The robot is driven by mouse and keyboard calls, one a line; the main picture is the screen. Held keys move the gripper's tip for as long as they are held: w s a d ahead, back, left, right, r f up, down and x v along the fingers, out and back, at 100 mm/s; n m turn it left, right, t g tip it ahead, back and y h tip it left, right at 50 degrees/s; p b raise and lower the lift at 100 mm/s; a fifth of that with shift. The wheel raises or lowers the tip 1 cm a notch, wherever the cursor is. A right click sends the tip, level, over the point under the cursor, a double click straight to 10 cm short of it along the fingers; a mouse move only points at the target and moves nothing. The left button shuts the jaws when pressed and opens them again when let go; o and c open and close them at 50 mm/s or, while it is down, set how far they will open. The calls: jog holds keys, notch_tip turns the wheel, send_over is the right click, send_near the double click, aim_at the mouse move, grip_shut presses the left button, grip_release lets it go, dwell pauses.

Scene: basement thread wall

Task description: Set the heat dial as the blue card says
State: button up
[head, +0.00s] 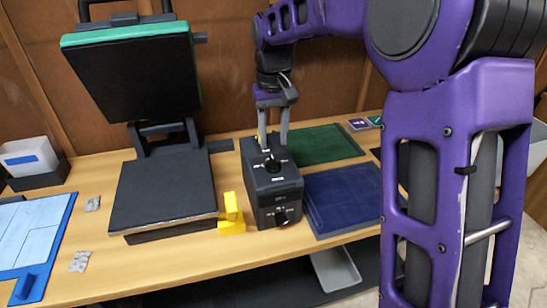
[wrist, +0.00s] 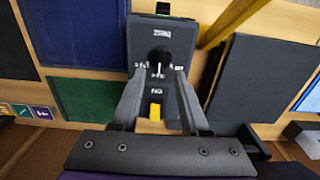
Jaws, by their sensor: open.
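A black control box (head: 272,185) stands on the bench. A black dial (head: 272,164) with white marks around it is on its top; it also shows in the wrist view (wrist: 160,56). Another knob (head: 282,218) is on the front face. I cannot read which one is the heat dial. My gripper (head: 273,148) points down at the box top with its fingers apart. In the wrist view its fingertips (wrist: 161,72) lie either side of the top dial's near edge, with nothing between them; contact is unclear.
An open heat press (head: 165,185) stands left of the box, and a yellow block (head: 231,213) sits between them. A blue mat (head: 343,197) and a green mat (head: 318,146) lie right and behind. A purple card (head: 358,124) lies at the back right.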

aim_at(273, 160)
notch_tip(273, 160, down, 6)
jog(key=shift+r+b, duration=0.15)
jog(key=shift+b, duration=0.15)
grip_shut()
